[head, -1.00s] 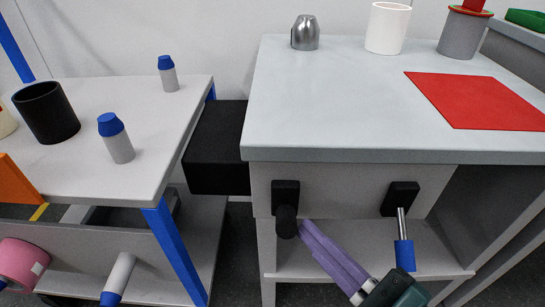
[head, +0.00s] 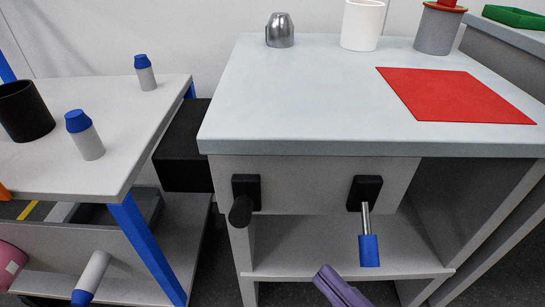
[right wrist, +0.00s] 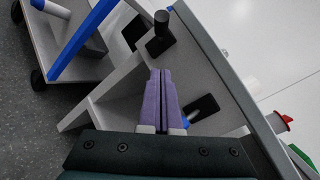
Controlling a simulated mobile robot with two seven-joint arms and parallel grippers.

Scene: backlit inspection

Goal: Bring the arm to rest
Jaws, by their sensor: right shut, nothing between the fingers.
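My right gripper (head: 336,284) has purple fingers and shows at the bottom edge of the head view, in front of the lower shelf of the grey workbench (head: 300,145). Its fingers lie together, shut and empty. In the right wrist view the closed fingers (right wrist: 160,95) point toward the front of the bench, near a black knob (right wrist: 160,38) on a mount. In the head view the gripper is below the two black mounts and apart from them. The rest of the right arm is out of the head view. My left gripper is not in view.
On the bench front are a black knob (head: 241,209) and a blue-tipped metal rod (head: 368,250), both sticking out. The bench top holds a steel cup (head: 280,32), a white cylinder (head: 361,25) and a red mat (head: 450,95). A blue-legged table (head: 120,170) stands at left.

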